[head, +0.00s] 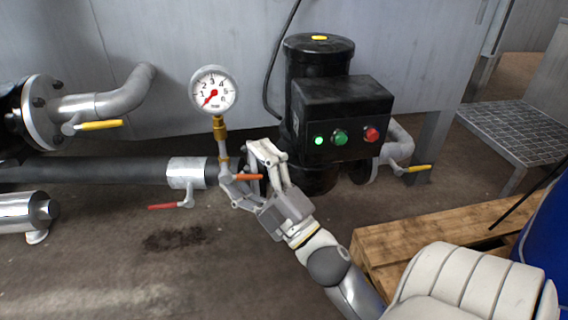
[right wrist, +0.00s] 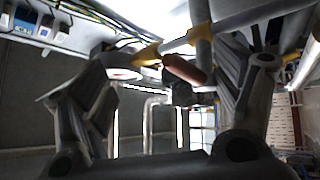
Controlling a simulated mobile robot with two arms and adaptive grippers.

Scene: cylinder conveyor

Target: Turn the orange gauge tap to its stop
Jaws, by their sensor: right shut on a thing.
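The orange gauge tap (head: 248,177) is a short lever on the thin riser pipe below the round pressure gauge (head: 212,90). In the head view the lever points right, roughly level. The gauge needle is red and points to the lower left, near the low end of the scale. My right gripper (head: 243,172) reaches in from the lower right and is shut on the orange tap, one finger above it and one below. In the right wrist view the orange lever (right wrist: 184,70) shows between the two fingers. My left gripper is not in view.
A black pump with a control box (head: 340,118) stands just right of the gripper. A red-handled valve (head: 166,206) is below left on the dark pipe. Yellow levers (head: 101,125) sit at left and right. A wooden pallet (head: 390,240) lies at lower right.

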